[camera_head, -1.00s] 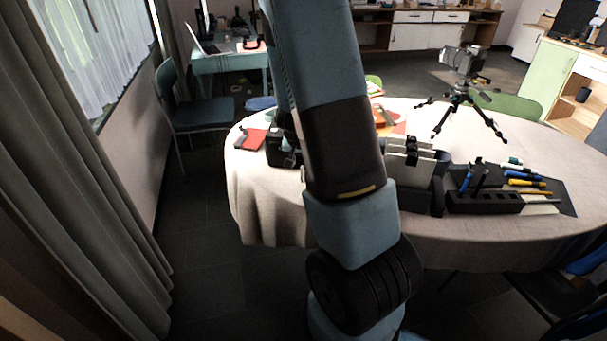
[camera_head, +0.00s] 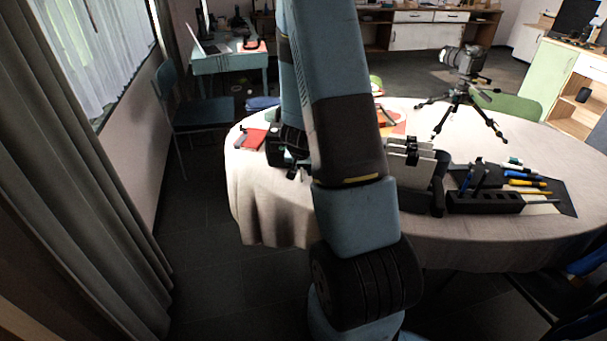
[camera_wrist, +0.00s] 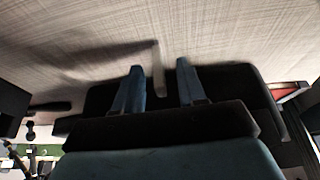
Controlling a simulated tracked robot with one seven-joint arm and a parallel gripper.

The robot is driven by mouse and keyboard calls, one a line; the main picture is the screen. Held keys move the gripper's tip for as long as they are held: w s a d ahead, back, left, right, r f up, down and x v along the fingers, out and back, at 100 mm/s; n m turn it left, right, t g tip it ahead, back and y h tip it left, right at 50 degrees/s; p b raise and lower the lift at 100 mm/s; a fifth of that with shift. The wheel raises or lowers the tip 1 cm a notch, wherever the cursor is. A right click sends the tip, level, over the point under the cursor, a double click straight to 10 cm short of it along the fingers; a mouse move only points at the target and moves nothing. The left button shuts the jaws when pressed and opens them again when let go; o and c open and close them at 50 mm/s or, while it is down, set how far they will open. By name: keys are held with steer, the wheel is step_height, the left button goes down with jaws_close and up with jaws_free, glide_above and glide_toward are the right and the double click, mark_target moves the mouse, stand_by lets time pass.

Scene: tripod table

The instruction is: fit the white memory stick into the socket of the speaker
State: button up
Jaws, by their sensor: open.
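My gripper (camera_wrist: 160,67) is open in the wrist view, its two blue-grey fingers spread over the pale tablecloth. A slim whitish stick (camera_wrist: 158,72), likely the white memory stick, shows in the gap between them. I cannot tell whether the fingers touch it. A dark body (camera_wrist: 235,82), likely the speaker, lies behind the fingers, and the stick's lower end meets its edge; whether it sits in a socket is hidden. In the head view a black box (camera_head: 274,152), likely the speaker, shows at the table's left, partly hidden by my arm.
The round table (camera_head: 262,205) has a pale cloth. A red item (camera_head: 256,135) lies left of the box; a red edge (camera_wrist: 287,92) shows in the wrist view. A black pen holder (camera_head: 485,203) and a camera tripod (camera_head: 462,100) stand right. Cloth between box and front edge is clear.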

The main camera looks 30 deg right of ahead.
steer(key=shift+w+d+f, duration=0.1)
steer(key=shift+w+f, duration=0.05)
steer(key=shift+f, duration=0.2)
jaws_close()
